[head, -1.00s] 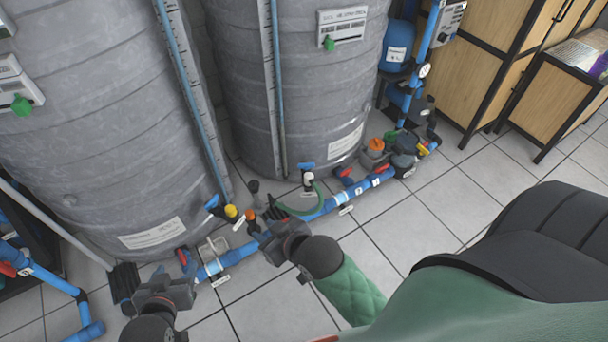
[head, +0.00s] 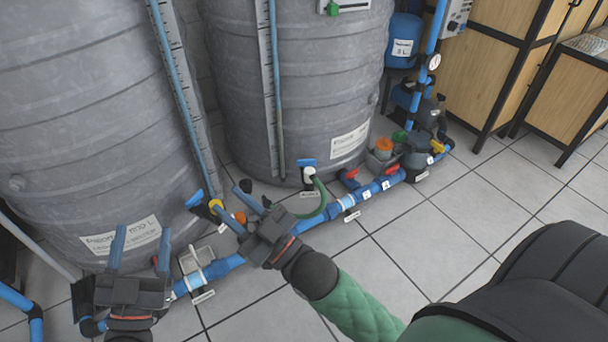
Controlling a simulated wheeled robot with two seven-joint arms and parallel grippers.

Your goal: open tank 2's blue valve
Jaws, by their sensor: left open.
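Two large grey tanks stand side by side: the left tank (head: 90,110) and the right tank (head: 330,90). I cannot read which is tank 2. A blue valve handle (head: 195,198) sits at the left tank's base, beside a yellow part. Another blue valve handle (head: 307,163) sits at the right tank's base, above a white fitting with a green hose. My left gripper (head: 140,245) is open and empty, fingers up, in front of the left tank's label. My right gripper (head: 236,203) has its fingers apart and pointing toward the left tank's valve; contact cannot be told.
A blue pipe (head: 330,214) runs along the floor before the tanks, with red-handled valves (head: 350,180) on it. An orange-capped part (head: 383,146) and pump parts stand at right. Wooden cabinets (head: 480,80) stand behind.

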